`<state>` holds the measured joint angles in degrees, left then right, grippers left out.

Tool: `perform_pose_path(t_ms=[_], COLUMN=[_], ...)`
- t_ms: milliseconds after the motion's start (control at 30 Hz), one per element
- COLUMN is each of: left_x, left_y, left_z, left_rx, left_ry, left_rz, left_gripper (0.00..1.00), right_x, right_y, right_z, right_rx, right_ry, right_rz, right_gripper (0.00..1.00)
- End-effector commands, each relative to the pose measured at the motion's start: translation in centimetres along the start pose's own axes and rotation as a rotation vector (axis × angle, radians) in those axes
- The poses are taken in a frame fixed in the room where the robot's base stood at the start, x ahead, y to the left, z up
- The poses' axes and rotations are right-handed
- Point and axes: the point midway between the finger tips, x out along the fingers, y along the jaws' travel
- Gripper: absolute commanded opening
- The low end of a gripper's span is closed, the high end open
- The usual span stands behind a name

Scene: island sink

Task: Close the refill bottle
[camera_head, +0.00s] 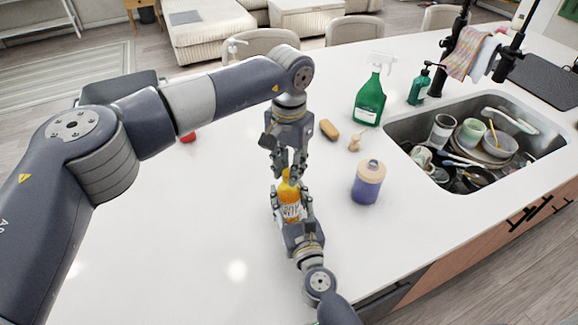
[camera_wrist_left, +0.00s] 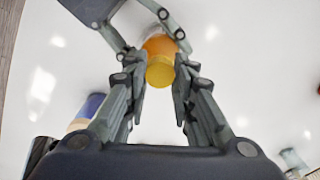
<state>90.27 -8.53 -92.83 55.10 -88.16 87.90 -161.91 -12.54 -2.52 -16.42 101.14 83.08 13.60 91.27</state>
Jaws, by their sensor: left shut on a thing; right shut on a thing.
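The refill bottle (camera_head: 291,211) is orange with a white-lettered label and stands upright on the white counter. My right gripper (camera_head: 292,198) is shut on its body from the front. My left gripper (camera_head: 288,171) points down from above and is shut at the bottle's top. In the left wrist view, a round yellow cap (camera_wrist_left: 160,72) lies between the left fingers (camera_wrist_left: 160,82), with the orange bottle (camera_wrist_left: 159,46) beyond it. Part of my right gripper shows at the upper left there. The fingers hide the joint between cap and bottle, so I cannot tell how tightly the cap sits.
A purple jar with a wooden lid (camera_head: 368,182) stands right of the bottle. A green spray bottle (camera_head: 370,100), a sponge (camera_head: 329,129) and a small wooden brush (camera_head: 356,141) are behind it. The sink (camera_head: 465,185) holds dishes. The counter at left is mostly clear.

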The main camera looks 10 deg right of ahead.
Motion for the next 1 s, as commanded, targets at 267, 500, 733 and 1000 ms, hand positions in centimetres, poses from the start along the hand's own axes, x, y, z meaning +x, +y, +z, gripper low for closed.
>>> perform_pose_path(t_ms=[267, 500, 733, 1000], left_x=[-0.1, -0.2, -2.7, -4.6], left_y=[-0.1, -0.1, 0.0, 0.0], left_z=[-0.1, -0.1, -0.1, 0.0], left_rx=[-0.004, -0.003, -0.003, -0.003], left_ry=[0.003, 0.002, 0.004, 0.001], left_rz=[-0.002, -0.001, -0.001, 0.0], left_gripper=[0.44, 0.44, 0.44, 0.44], right_x=[-0.1, 0.0, 0.0, 0.0], right_y=[0.1, 0.0, 0.0, 0.0], right_z=[-0.1, -0.1, 0.0, 0.0], right_rx=[0.0, 0.0, 0.0, 0.0], right_ry=[0.001, 0.001, 0.001, 0.001], right_rz=[0.001, 0.001, 0.001, 0.001], right_gripper=[0.0, 0.0, 0.0, 0.0])
